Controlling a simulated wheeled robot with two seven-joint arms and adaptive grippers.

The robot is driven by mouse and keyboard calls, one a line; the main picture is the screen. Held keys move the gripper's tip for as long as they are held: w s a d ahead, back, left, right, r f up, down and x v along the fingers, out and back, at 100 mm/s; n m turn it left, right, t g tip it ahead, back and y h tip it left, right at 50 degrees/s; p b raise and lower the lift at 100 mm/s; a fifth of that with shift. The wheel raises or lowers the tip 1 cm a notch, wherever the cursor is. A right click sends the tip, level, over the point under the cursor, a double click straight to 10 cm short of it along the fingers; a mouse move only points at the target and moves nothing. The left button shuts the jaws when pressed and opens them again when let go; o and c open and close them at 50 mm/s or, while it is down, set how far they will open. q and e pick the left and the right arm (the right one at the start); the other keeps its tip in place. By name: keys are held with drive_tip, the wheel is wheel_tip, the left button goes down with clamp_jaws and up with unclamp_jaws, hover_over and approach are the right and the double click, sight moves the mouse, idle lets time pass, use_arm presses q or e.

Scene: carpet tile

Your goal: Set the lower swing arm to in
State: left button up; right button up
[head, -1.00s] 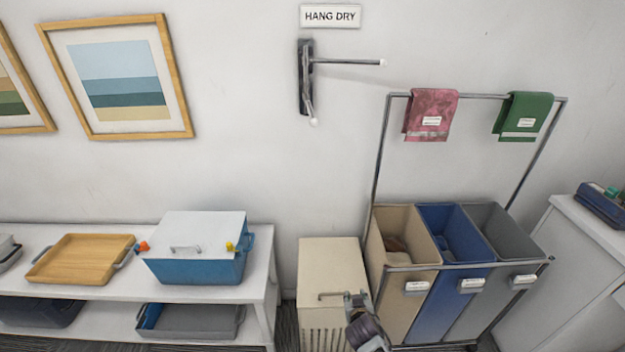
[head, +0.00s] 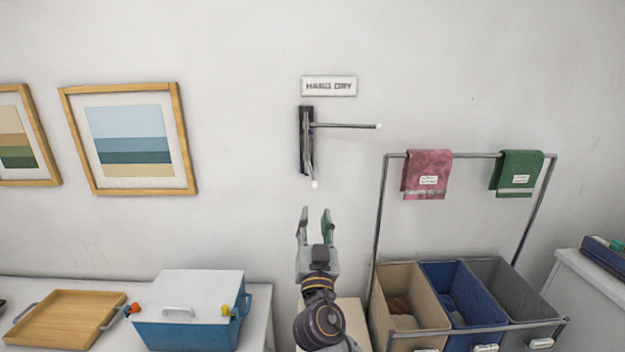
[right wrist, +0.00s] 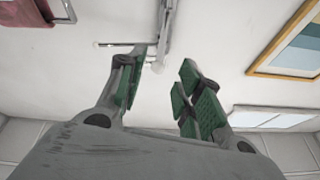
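A dark wall bracket (head: 305,140) under the HANG DRY sign carries two thin metal swing arms. The upper swing arm (head: 345,125) sticks out to the right with a white ball tip. The lower swing arm (head: 309,165) points out from the wall toward me and ends in a white ball (head: 315,184), which also shows in the right wrist view (right wrist: 157,67). My right gripper (head: 314,212) is open and empty, its fingers pointing up, just below that ball in the picture and apart from it. My left gripper is out of view.
A towel rail (head: 470,154) with a pink and a green towel stands to the right above several laundry bins (head: 405,310). A blue cooler (head: 190,330) and a wooden tray (head: 65,320) sit on the low shelf at left. The wall around the bracket is clear.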

drive_tip(key=shift+s+a+r, duration=0.1)
drive_tip(key=shift+s+r, duration=0.05)
drive_tip(key=shift+r, duration=0.25)
drive_tip(key=p, duration=0.3)
approach(313, 176)
drive_tip(key=shift+w, duration=1.25)
drive_tip(key=x, duration=0.3)
drive_tip(key=shift+w+r+p, duration=0.1)
drive_tip(key=shift+r+p, duration=0.1)
drive_tip(key=shift+p, duration=0.2)
drive_tip(key=shift+p+x, duration=0.65)
drive_tip(key=shift+x, duration=1.4)
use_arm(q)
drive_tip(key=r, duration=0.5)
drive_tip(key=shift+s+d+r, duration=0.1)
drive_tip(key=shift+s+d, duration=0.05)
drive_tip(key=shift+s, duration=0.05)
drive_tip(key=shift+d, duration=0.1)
use_arm(e)
drive_tip(key=shift+c, duration=0.2)
